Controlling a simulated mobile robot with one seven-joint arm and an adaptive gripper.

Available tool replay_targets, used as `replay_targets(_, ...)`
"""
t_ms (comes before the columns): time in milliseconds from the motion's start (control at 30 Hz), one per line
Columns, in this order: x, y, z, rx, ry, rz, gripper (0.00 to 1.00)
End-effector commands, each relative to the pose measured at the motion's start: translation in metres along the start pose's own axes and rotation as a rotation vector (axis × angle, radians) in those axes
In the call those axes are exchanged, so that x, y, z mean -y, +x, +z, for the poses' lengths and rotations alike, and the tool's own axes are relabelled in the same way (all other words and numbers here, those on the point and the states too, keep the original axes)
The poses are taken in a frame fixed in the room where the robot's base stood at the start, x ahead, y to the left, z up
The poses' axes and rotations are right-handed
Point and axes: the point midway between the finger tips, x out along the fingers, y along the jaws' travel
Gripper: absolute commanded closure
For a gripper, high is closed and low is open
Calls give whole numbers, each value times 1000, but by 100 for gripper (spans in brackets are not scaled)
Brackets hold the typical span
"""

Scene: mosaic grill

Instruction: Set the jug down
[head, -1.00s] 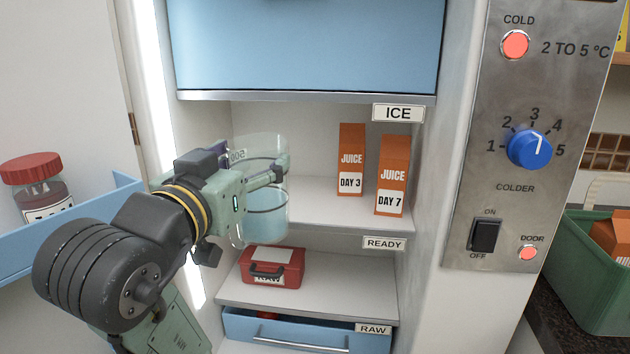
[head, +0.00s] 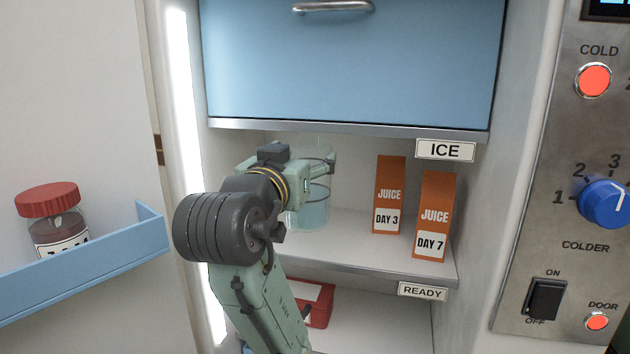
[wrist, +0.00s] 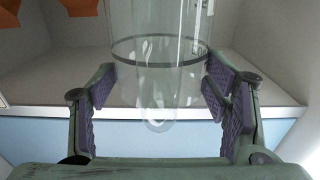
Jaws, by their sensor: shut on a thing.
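The clear jug (head: 313,207), holding pale blue water, is upright inside the fridge on the left of the READY shelf (head: 350,245). Its base appears at or just above the shelf; I cannot tell whether it touches. My gripper (head: 318,165) is at the jug's upper part and shut on it, hiding part of its near side. In the wrist view the clear jug (wrist: 160,50) stands between the two purple-padded fingers (wrist: 160,95), with its clear handle (wrist: 160,122) towards the palm.
Two orange juice cartons, DAY 3 (head: 389,195) and DAY 7 (head: 435,215), stand to the right of the jug. The blue ICE drawer (head: 345,65) hangs above. A red box (head: 320,305) is on the shelf below. A door bin (head: 85,265) holds a red-lidded jar (head: 52,222).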

Motion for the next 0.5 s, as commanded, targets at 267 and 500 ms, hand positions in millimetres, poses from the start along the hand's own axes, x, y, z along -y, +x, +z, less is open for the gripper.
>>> replay_targets(267, -1, 61, -4, -2, -1, 3, 92)
replay_targets(500, 0, 82, 13, -3, 0, 0, 92)
